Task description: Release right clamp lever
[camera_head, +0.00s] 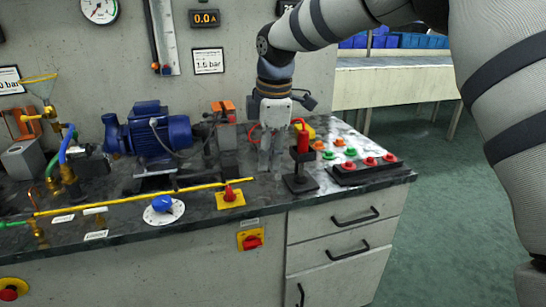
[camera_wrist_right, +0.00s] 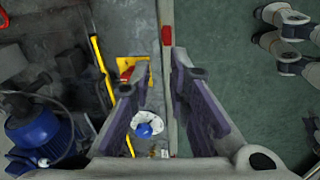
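My right gripper (camera_head: 270,165) points down over the bench, behind and left of a black stand (camera_head: 299,183) with an upright red handle (camera_head: 303,140). This looks like a lever clamp, but I cannot be sure it is the right clamp lever. In the right wrist view my right gripper (camera_wrist_right: 160,85) has its fingers apart with nothing between them. The stand and its handle cannot be made out there. An orange-topped grey block (camera_head: 223,108) stands left of the gripper. My left gripper is not in view.
The blue pump (camera_head: 150,132) stands to the left. A yellow rod (camera_head: 130,199) runs along the front of the bench, near a blue dial (camera_head: 163,204) and a red knob (camera_head: 230,193). A black button box (camera_head: 365,170) is at right. Open floor lies beyond the bench.

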